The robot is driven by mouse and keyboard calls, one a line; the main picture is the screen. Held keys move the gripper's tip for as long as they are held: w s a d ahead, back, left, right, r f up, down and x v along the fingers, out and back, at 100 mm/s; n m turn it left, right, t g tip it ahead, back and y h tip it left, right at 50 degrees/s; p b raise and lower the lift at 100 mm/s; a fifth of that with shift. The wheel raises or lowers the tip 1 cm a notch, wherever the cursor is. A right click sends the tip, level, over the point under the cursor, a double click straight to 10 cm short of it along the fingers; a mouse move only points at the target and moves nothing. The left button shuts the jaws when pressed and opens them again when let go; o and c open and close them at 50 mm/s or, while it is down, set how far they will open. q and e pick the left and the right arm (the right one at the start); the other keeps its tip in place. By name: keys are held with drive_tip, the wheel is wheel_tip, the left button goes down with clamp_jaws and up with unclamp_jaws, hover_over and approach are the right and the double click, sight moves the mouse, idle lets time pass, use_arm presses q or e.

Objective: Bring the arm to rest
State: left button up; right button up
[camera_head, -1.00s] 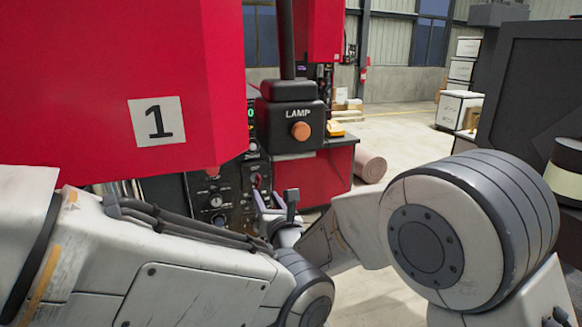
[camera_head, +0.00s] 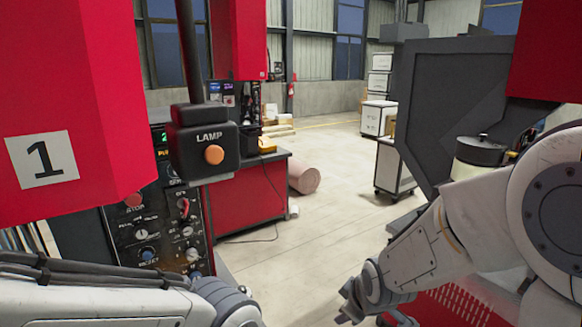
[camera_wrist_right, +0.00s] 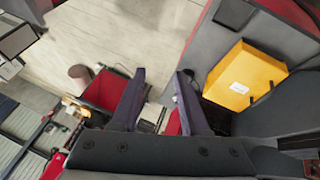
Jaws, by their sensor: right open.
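My right arm reaches in from the right of the head view, and its gripper (camera_head: 352,303) hangs low in the open space between the two machines. In the right wrist view the two dark fingers of this gripper (camera_wrist_right: 160,90) stand apart with nothing between them. My left arm lies along the bottom left of the head view, below the control panel (camera_head: 155,230); its gripper is out of sight.
A red machine (camera_head: 70,80) marked 1 stands at left, with a black LAMP box (camera_head: 203,148) beside it. A grey and red machine (camera_head: 455,90) stands at right. A yellow box (camera_wrist_right: 245,75) sits near the right gripper. Floor (camera_head: 330,215) between is clear.

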drive_tip(key=s+d+f+m+g+h, duration=0.1)
drive_tip(key=s+d+f+m+g, duration=0.1)
drive_tip(key=s+d+m+g, duration=0.55)
drive_tip(key=s+a+r+n+t+y+b, duration=0.1)
drive_tip(key=s+a+n, duration=0.4)
drive_tip(key=s+a, duration=0.9)
drive_tip(key=s+r+b, duration=0.1)
drive_tip(key=s+b, duration=0.1)
drive_tip(key=shift+a+b, duration=0.3)
drive_tip(key=shift+b, duration=0.05)
